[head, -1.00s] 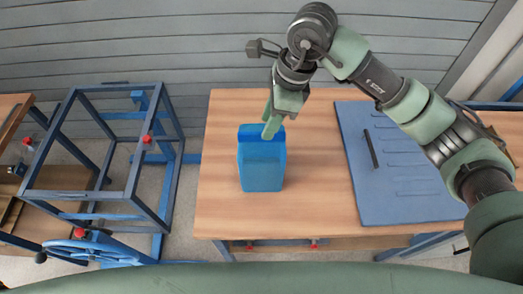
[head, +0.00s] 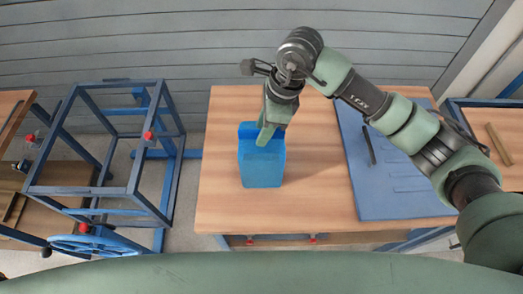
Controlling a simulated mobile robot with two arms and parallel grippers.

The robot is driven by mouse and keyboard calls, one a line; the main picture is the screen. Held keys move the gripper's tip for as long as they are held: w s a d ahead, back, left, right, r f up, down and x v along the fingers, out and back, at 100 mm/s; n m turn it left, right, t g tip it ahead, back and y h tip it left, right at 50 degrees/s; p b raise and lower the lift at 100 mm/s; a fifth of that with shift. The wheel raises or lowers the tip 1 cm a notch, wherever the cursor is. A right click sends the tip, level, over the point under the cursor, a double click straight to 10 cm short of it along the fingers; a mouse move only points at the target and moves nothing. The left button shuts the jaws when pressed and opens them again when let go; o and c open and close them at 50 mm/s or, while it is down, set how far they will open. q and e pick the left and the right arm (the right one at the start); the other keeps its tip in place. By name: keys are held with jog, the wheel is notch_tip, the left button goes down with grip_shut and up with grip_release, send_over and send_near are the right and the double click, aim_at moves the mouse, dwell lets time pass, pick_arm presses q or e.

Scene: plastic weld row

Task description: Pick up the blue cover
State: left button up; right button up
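The blue cover (head: 262,168) is a bright blue, box-like piece on the wooden table, left of the table's middle. My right gripper (head: 264,136) points down at the cover's upper part, and its green fingers overlap the top of it in the head view. The fingers hide part of the cover's upper edge. I cannot tell whether they touch the cover or whether they are open or shut. My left gripper is not in view.
A blue-grey panel (head: 395,180) with a dark handle (head: 369,146) lies on the right of the wooden table (head: 320,205). A blue metal frame (head: 110,150) with red knobs stands at left. The table's front is clear.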

jog(key=shift+f+b, duration=0.2)
jog(key=shift+b, duration=0.15)
jog(key=shift+c, duration=0.3)
grip_shut()
dwell(1.4)
